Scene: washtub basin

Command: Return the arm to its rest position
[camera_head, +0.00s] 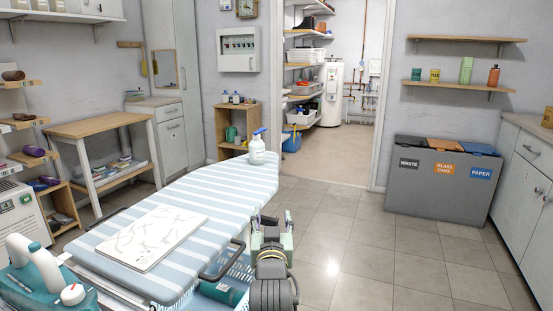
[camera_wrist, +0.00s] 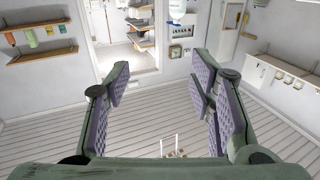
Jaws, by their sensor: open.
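My gripper (camera_head: 272,222) is raised at the bottom middle of the head view, just right of the ironing board (camera_head: 200,199). Its fingers point away from the camera. The wrist view shows my gripper (camera_wrist: 160,78) open, with its purple-grey pads wide apart and nothing between them. My arm shows in part below the gripper in the head view.
Grey bins (camera_head: 443,176) stand right; tiled floor between is clear.

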